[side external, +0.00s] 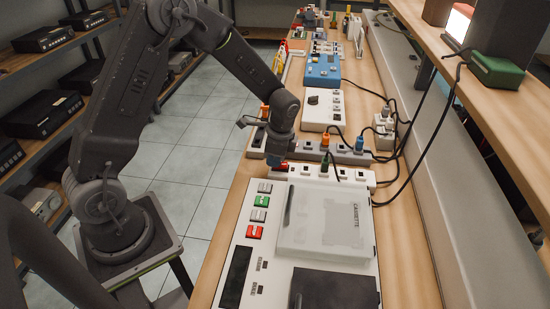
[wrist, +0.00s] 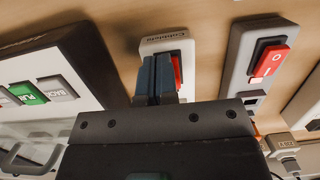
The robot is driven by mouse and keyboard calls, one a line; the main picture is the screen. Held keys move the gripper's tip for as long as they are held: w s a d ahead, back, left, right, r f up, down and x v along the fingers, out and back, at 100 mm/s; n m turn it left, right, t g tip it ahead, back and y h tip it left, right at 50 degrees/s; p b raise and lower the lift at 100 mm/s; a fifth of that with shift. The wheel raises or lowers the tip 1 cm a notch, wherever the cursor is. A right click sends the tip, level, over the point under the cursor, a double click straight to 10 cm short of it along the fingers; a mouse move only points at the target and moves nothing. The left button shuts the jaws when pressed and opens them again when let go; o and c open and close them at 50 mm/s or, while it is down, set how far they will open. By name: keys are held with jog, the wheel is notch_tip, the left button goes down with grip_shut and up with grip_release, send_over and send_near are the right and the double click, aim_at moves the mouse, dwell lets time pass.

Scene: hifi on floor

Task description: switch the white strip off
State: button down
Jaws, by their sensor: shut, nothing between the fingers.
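In the wrist view the end of the white strip (wrist: 164,43) carries a label and a red rocker switch (wrist: 177,70). My gripper (wrist: 156,78) is shut and empty, with its fingertips right over that switch, covering its left part. I cannot tell whether they touch it or which way the rocker is tipped.
A grey strip (side external: 343,157) with its own red switch (wrist: 268,62) lies close beside the white strip. The cassette deck (side external: 258,296) is on its other side. Black cables (side external: 408,180) run along the bench's right side. More devices stand farther back.

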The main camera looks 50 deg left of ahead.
aim_at(285, 166)
jog(key=shift+s+a+f, duration=0.15)
jog(key=shift+s+f, duration=0.1)
jog(key=shift+f, duration=0.35)
jog(key=shift+w+d+r, duration=0.2)
jog(key=shift+w+d, duration=0.25)
jog(key=shift+d, duration=0.15)
jog(key=shift+r, duration=0.1)
jog(key=shift+w+r, duration=0.15)
jog(key=shift+r, duration=0.2)
notch_tip(285, 166, up, 14)
jog(key=w+d, duration=0.1)
jog(key=shift+w+f, duration=0.15)
jog(key=shift+w, duration=0.2)
